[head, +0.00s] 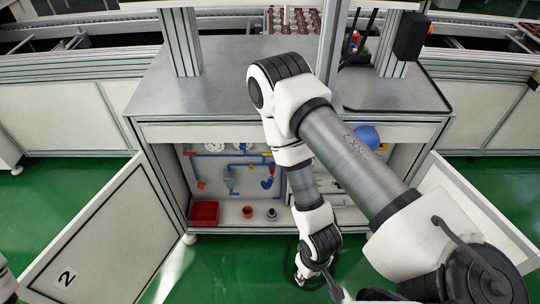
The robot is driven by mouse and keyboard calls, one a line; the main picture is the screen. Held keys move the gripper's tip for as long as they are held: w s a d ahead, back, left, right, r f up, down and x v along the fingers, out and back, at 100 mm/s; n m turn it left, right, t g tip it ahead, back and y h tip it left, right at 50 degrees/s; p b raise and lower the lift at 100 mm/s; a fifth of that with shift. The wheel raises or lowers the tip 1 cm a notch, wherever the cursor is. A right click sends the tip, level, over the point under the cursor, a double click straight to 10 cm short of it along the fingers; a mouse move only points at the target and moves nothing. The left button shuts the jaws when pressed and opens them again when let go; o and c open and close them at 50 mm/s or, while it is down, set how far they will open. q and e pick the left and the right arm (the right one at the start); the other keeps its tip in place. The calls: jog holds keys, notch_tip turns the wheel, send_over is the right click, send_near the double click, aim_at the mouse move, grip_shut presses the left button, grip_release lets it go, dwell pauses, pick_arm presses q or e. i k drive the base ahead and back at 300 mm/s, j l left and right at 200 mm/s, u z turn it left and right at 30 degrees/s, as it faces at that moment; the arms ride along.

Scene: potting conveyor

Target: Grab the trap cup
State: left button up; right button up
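A pale translucent cup (229,181) hangs from the blue pipework on the back wall of the open cabinet; it may be the trap cup, but it is small and I cannot be sure. A small orange-brown cup (247,211) and a small dark fitting (271,213) stand apart on the cabinet floor. My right arm reaches in from the right and bends down in front of the cabinet. My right gripper (301,278) is low, over the green floor, clear of these things; its fingers are too small to read. My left gripper is out of view.
A red bin (204,213) stands at the left of the cabinet floor. Open doors flank the cabinet, the left one (88,240) marked 2. A grey worktop (230,85) lies above. My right arm hides the cabinet's right part, where a blue ball (368,137) shows.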

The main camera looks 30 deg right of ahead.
aim_at(248, 210)
jog(key=i+j, duration=0.2)
jog(key=z, duration=0.4)
jog(key=j+z, duration=0.1)
jog(key=z, duration=0.35)
jog(key=i+j+z, duration=0.1)
jog(key=z, duration=0.75)
jog(key=j+z, duration=0.15)
jog(key=z, duration=0.25)
